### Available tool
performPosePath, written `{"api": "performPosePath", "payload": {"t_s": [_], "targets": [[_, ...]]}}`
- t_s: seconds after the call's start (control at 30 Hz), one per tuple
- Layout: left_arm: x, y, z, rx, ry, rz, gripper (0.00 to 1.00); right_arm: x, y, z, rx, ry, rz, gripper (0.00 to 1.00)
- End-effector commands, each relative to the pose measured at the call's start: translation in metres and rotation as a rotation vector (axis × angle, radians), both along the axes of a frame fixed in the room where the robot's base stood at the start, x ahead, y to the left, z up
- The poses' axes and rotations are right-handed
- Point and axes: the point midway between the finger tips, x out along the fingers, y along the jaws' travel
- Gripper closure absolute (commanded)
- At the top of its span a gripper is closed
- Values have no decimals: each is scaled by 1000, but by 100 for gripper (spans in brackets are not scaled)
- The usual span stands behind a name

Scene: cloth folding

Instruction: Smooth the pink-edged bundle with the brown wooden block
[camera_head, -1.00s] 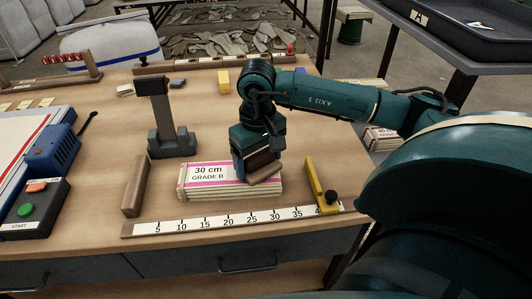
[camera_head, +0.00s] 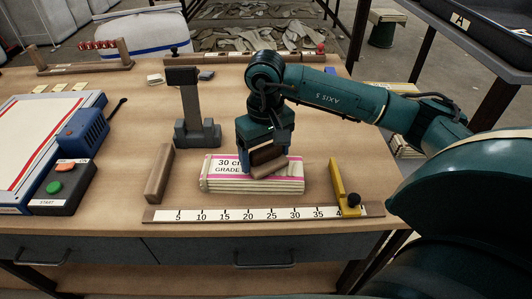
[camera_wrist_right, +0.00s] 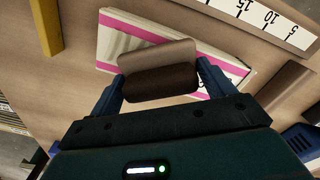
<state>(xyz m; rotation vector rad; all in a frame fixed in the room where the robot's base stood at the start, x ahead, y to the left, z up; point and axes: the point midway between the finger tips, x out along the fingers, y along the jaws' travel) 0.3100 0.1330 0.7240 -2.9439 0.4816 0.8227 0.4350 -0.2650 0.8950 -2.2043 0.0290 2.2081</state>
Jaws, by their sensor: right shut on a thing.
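The pink-edged bundle (camera_head: 262,187) lies flat on the table, a stack of pale cloths with a pink band and a label reading 30 cm. It also shows in the right wrist view (camera_wrist_right: 118,42). My right gripper (camera_head: 259,154) is shut on the brown wooden block (camera_head: 270,170), with a finger at each end of it in the right wrist view (camera_wrist_right: 160,68). The block is over the bundle's top, right of its middle in the head view, and covers part of the label. Whether it presses on the cloth is hard to tell. My left gripper is not in view.
A ruler (camera_head: 230,214) with a yellow stop (camera_head: 339,185) runs in front of the bundle. A wooden bar (camera_head: 158,175) and a dark grey stand (camera_head: 186,100) are to the left. A START box (camera_head: 64,186) stands farther left. The table right of the stop is clear.

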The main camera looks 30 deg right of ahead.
Motion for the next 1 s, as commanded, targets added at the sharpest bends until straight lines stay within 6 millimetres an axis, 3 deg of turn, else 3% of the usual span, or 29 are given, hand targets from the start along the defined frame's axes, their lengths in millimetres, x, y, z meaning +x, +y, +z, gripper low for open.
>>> {"api": "performPosePath", "payload": {"t_s": [0.03, 0.43, 0.83, 1.0], "targets": [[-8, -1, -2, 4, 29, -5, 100, 0, 0, 8, 0, -3, 0, 40], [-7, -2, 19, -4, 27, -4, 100, 0, 0, 49, -1, -3, 0, 40], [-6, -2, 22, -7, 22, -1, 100, 0, 0, 53, -1, -1, 0, 40], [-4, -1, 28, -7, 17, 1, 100, 0, 0, 64, 0, -3, 0, 40]]}}
